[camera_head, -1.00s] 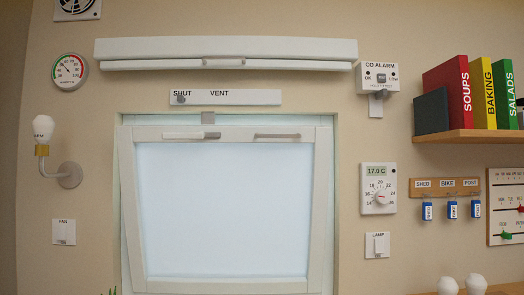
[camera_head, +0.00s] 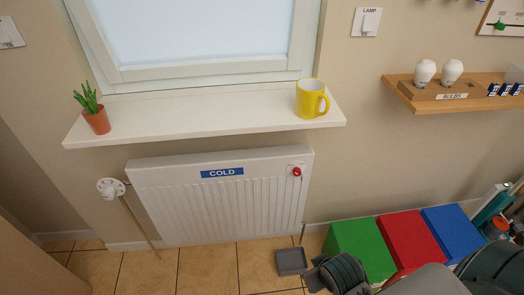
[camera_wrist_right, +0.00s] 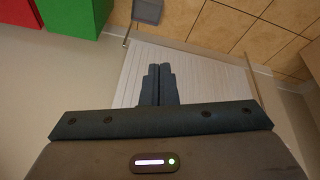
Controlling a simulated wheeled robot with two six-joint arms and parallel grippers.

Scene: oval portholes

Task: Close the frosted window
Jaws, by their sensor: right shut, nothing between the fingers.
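The frosted window (camera_head: 195,30) shows only its lower part at the top of the head view. Its pale pane sits in a white sash above the sill; its top edge and handle are out of view. My right gripper (camera_wrist_right: 158,72) shows in the wrist view with its two dark fingers together and nothing between them. It is in front of the white radiator (camera_wrist_right: 190,75), well below the window. My right arm shows at the lower right of the head view. My left gripper is in neither current view.
The white sill (camera_head: 200,122) bears a potted plant (camera_head: 96,118) and a yellow mug (camera_head: 310,98). The radiator (camera_head: 225,205) is below it. Green (camera_head: 360,248), red (camera_head: 412,240) and blue (camera_head: 453,232) boxes stand right. A bulb shelf (camera_head: 440,92) juts from the wall.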

